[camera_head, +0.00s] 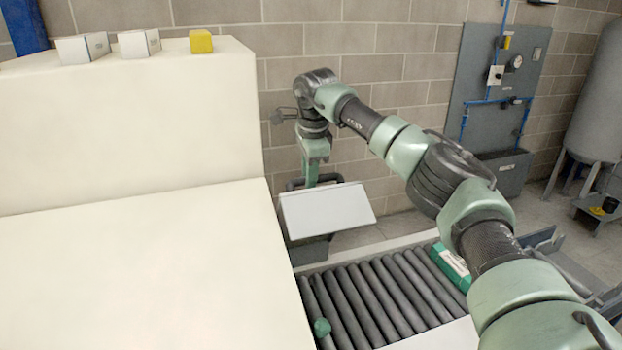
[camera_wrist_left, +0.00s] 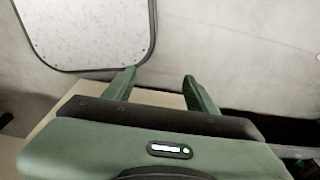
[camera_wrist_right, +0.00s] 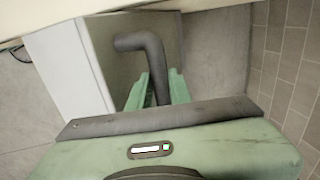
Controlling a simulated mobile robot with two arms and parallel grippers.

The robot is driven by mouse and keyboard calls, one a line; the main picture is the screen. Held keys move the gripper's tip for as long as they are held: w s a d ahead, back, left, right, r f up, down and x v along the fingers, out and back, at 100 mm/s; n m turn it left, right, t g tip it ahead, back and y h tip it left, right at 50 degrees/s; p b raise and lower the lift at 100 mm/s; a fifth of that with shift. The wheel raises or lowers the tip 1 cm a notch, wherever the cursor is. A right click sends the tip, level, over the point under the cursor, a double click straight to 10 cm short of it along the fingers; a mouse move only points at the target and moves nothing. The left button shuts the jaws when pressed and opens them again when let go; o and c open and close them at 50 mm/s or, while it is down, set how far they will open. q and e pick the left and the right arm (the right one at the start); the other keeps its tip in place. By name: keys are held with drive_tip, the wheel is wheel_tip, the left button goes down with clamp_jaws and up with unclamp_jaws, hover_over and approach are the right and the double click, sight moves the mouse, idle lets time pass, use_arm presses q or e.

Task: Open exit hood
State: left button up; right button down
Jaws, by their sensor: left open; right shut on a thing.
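The exit hood shows in the head view as a pale, tilted panel (camera_head: 328,211) with a dark part below it, beside the cream housing. A dark bar handle (camera_head: 295,184) stands at its back edge. My right gripper (camera_head: 312,181) reaches down to this handle from above. In the right wrist view the bent handle (camera_wrist_right: 142,40) runs between the green fingers of my right gripper (camera_wrist_right: 158,75), which is shut on it. My left gripper (camera_wrist_left: 160,76) is open and empty in the left wrist view, near a pale wall. It is not in the head view.
A large cream housing (camera_head: 130,140) fills the left, with two white boxes (camera_head: 82,47) (camera_head: 139,43) and a yellow block (camera_head: 201,41) on top. A roller conveyor (camera_head: 385,295) in front carries a green pack (camera_head: 452,267). A brick wall (camera_head: 390,68) stands close behind my right arm.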

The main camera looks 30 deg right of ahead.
use_arm(q)
drive_tip(key=shift+w+r+p, duration=0.2)
drive_tip(key=shift+r+p, duration=0.5)
drive_tip(key=shift+r, duration=0.15)
use_arm(e)
drive_tip(key=w, duration=0.2)
drive_tip(key=w+d, duration=0.1)
drive_tip(key=shift+w+r, duration=0.35)
drive_tip(key=c, duration=1.3)
unclamp_jaws()
use_arm(q)
drive_tip(key=shift+d, duration=0.1)
use_arm(e)
drive_tip(key=shift+w, duration=0.35)
drive_tip(key=shift+s+r, duration=0.1)
drive_tip(key=shift+s, duration=0.05)
